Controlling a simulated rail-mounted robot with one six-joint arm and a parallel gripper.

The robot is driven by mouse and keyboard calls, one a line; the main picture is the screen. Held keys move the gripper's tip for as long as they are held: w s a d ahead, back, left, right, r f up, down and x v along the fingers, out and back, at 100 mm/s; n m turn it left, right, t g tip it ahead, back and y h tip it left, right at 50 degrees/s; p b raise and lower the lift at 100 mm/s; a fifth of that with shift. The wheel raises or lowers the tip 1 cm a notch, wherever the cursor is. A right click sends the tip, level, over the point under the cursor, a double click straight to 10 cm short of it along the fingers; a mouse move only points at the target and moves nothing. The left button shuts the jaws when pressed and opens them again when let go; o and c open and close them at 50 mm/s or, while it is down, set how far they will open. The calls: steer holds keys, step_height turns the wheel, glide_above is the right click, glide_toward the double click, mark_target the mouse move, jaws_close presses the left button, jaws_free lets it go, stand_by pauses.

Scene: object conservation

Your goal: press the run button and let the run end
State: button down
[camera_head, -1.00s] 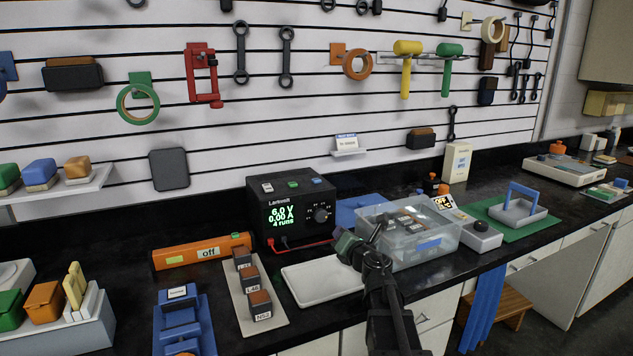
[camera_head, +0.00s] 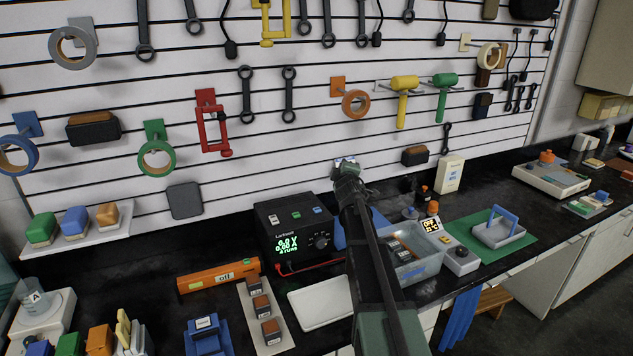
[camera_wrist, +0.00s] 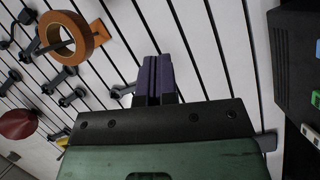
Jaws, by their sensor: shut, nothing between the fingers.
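The black power supply (camera_head: 292,240) stands on the counter against the back wall. Its top carries a white button (camera_head: 273,219), a green button (camera_head: 296,215) and a blue button (camera_head: 318,210); which one is the run button I cannot read. Its green display (camera_head: 287,244) shows about 6.0 V and 0.00 A; the lower line is too small to read. My gripper (camera_head: 346,164) is shut and empty, raised above and right of the power supply, in front of the slatted wall. In the wrist view its purple fingers (camera_wrist: 155,80) are together, and the supply's dark top (camera_wrist: 292,65) shows at the right edge.
An orange bar marked off (camera_head: 218,277) lies to the left. Tape and tools, including orange tape (camera_head: 355,103), hang on the wall.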

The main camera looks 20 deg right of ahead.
steer(key=w+d+r+m+g+p, duration=0.1)
steer(key=w+r+m+g+p, duration=0.25)
steer(key=m, duration=0.25)
steer(key=m+g+y, duration=0.4)
steer(key=m+y, duration=0.4)
steer(key=m, duration=0.4)
glide_above(319, 209)
step_height(319, 209, down, 8)
steer(key=shift+f+t+b, duration=0.1)
steer(key=shift+t+b, duration=0.15)
steer(key=shift+b, duration=0.05)
step_height(319, 209, down, 9)
steer(key=b, duration=0.9)
steer(key=shift+f+b, duration=0.3)
